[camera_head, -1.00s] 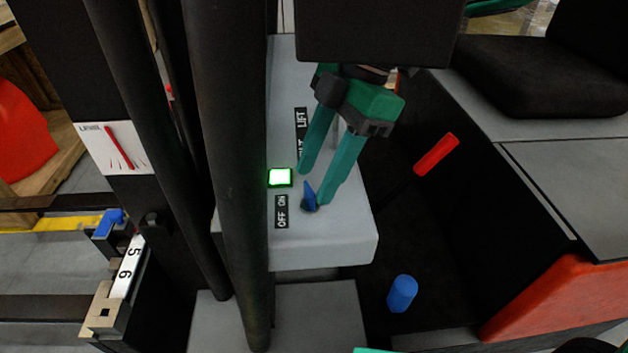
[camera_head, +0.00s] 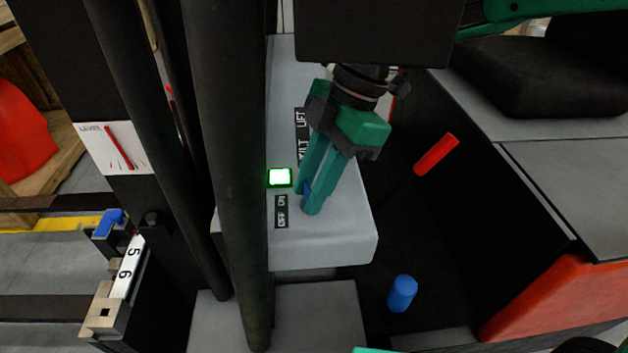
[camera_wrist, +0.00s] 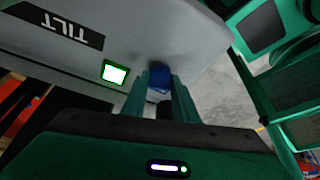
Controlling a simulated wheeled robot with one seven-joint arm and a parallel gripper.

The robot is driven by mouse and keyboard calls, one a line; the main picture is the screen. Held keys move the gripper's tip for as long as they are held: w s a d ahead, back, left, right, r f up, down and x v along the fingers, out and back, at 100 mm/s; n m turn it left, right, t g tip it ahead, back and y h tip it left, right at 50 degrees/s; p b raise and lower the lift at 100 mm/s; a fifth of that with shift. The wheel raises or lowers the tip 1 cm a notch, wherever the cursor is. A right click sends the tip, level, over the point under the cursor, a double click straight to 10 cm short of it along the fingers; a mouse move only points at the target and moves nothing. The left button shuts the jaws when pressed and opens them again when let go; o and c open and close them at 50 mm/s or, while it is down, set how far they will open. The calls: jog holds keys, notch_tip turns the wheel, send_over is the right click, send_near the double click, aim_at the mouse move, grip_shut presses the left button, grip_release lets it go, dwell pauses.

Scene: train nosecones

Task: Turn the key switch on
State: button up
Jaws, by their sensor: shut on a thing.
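The key switch (camera_head: 306,188) is a small blue key on the grey console (camera_head: 340,235), beside the OFF/ON label (camera_head: 281,212). It is mostly hidden between my fingers in the head view. In the wrist view the blue key (camera_wrist: 159,76) shows at the tips of my fingers. My gripper (camera_head: 306,201) reaches down to the console and is shut on the key. A square light (camera_head: 279,177) next to the label glows green-white; it also shows in the wrist view (camera_wrist: 115,73).
A red lever (camera_head: 436,154) and a blue cylinder knob (camera_head: 402,293) stand right of the console. Dark mast posts (camera_head: 228,150) rise close on the left. A black seat (camera_head: 540,80) is at the upper right.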

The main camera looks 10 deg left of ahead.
jog(key=shift+w+m+t, duration=0.1)
jog(key=shift+m+t, duration=0.2)
jog(key=shift+m, duration=0.3)
jog(key=o, duration=1.1)
jog(key=shift+c, duration=0.2)
jog(key=v, duration=1)
jog(key=shift+w+d+r, duration=0.2)
jog(key=shift+d+r, duration=0.05)
jog(key=shift+r, duration=0.05)
